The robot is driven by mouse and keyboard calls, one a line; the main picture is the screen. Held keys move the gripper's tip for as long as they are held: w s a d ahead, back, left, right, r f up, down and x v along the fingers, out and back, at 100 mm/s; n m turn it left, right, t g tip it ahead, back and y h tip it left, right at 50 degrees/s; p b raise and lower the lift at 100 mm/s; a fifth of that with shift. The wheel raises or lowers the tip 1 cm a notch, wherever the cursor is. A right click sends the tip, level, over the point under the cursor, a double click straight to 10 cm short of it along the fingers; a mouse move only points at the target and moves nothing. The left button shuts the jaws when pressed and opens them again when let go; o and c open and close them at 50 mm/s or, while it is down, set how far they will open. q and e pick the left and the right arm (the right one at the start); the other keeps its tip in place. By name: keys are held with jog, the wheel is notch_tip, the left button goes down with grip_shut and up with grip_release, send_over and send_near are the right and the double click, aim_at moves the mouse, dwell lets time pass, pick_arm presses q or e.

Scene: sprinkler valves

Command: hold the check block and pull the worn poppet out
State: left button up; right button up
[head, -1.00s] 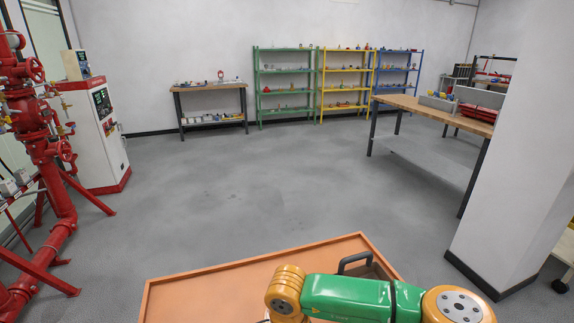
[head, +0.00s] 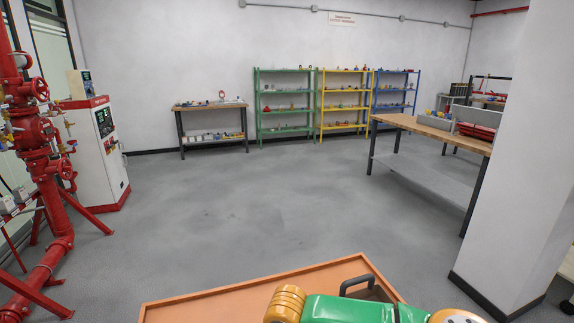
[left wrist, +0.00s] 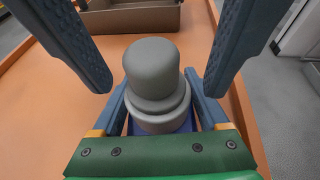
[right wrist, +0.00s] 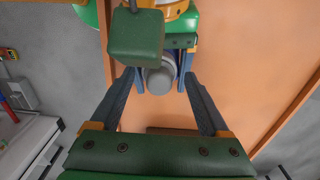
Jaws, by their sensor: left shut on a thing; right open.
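My left gripper (left wrist: 157,100) is shut on the check block, a blue body (left wrist: 143,127) mostly hidden between its fingers. The worn poppet, a grey domed round piece (left wrist: 152,68) with a wider stepped collar, sticks out of it towards my right gripper. In the right wrist view the poppet (right wrist: 159,80) shows end-on in front of my left gripper (right wrist: 162,58). My right gripper (right wrist: 160,74) faces the left one. It is open, a finger on each side of the poppet, with gaps showing.
An orange tabletop with a raised rim (head: 250,278) lies below. A box with a black handle (head: 357,280) stands on it. A white pillar (head: 510,180) rises at right, red pipework (head: 45,200) at left. Open grey floor lies beyond, with shelves and benches further back.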

jog(key=shift+n, duration=0.7)
notch_tip(320, 180, up, 9)
jog(key=shift+r, duration=0.2)
jog(key=shift+f, duration=4.55)
grip_shut()
jog(key=shift+r, duration=0.1)
jog(key=shift+r, duration=2.95)
